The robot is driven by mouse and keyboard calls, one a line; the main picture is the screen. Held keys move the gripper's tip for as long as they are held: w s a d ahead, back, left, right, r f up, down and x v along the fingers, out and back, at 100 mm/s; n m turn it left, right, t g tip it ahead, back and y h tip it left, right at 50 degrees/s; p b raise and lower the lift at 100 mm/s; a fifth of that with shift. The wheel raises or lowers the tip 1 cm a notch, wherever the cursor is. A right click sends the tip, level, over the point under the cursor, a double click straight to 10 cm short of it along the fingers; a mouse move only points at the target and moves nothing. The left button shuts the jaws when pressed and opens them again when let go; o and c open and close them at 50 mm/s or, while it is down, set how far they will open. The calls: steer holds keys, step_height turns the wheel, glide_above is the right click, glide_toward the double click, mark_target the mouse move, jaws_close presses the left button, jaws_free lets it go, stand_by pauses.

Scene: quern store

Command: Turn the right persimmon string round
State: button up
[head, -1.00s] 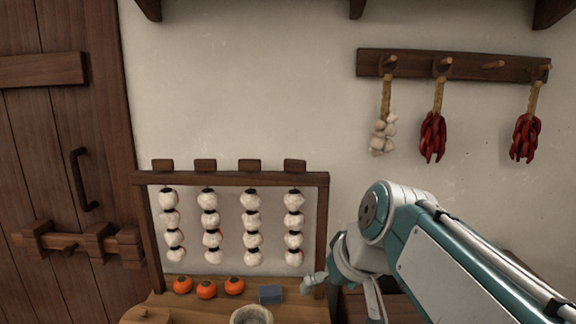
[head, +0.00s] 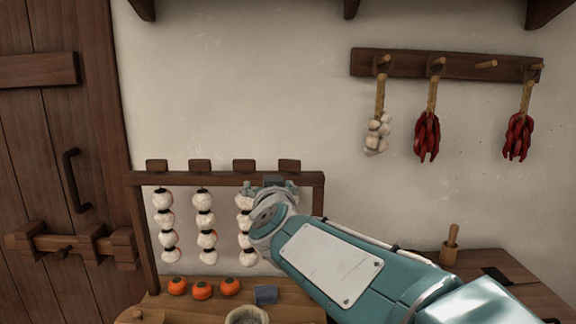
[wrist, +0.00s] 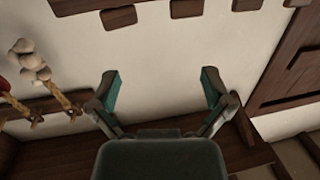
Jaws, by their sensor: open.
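Strings of white-coated persimmons hang from a wooden drying frame (head: 230,179) in the head view. The left string (head: 169,239), the one beside it (head: 205,222) and a third (head: 246,256), partly covered, show; faint orange patches show on some fruit. The right persimmon string is hidden behind my arm. My gripper (head: 268,186) is in front of the frame's top bar, near the third and right strings. In the wrist view my gripper (wrist: 162,85) is open, with nothing between its fingers; the frame's bar and tabs (wrist: 118,17) lie at the top edge, and no string shows.
Loose orange persimmons (head: 202,290), a blue-grey block (head: 265,294) and a stone bowl (head: 247,315) are on the table below. A peg rail (head: 420,65) with garlic (head: 377,133) and chillies (head: 427,136) hangs right. A door (head: 60,150) is left. Wall above the frame is clear.

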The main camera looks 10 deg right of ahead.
mark_target(288, 166)
steer(key=w+d+m+h, duration=0.1)
steer(key=w+d+h, duration=0.1)
steer(key=w, duration=0.3)
steer(key=w+d+m+g+h, duration=0.1)
steer(key=w+d+h, duration=0.1)
steer(key=w, duration=0.2)
steer(key=w+d+m+h, duration=0.2)
steer(key=w+d+h, duration=0.1)
steer(key=w, duration=0.2)
steer(key=shift+w+f, duration=0.35)
steer(key=shift+f, duration=0.05)
